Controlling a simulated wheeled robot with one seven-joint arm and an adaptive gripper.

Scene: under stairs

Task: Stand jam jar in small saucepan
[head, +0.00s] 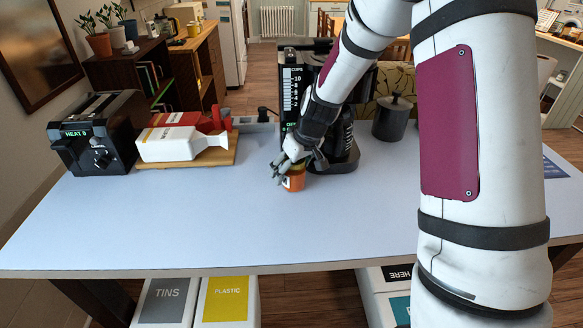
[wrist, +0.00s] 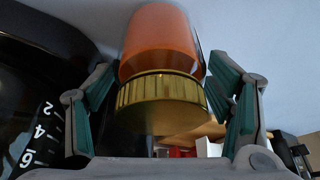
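The jam jar (head: 294,181) is orange and stands on the pale table in front of the black coffee maker. In the wrist view its orange body (wrist: 158,38) and gold ribbed lid (wrist: 160,105) fill the middle. My gripper (head: 296,170) comes down from above, with one finger on each side of the jar. In the wrist view the fingers (wrist: 163,85) lie very close to the jar's sides; whether they press on it is unclear. I cannot make out a small saucepan in either view. A dark grey pot-like vessel with a knobbed lid (head: 391,118) stands behind, right of the coffee maker.
The coffee maker (head: 291,95) stands close behind my gripper. The table's front and middle (head: 200,225) are clear. My arm hides part of the right side.

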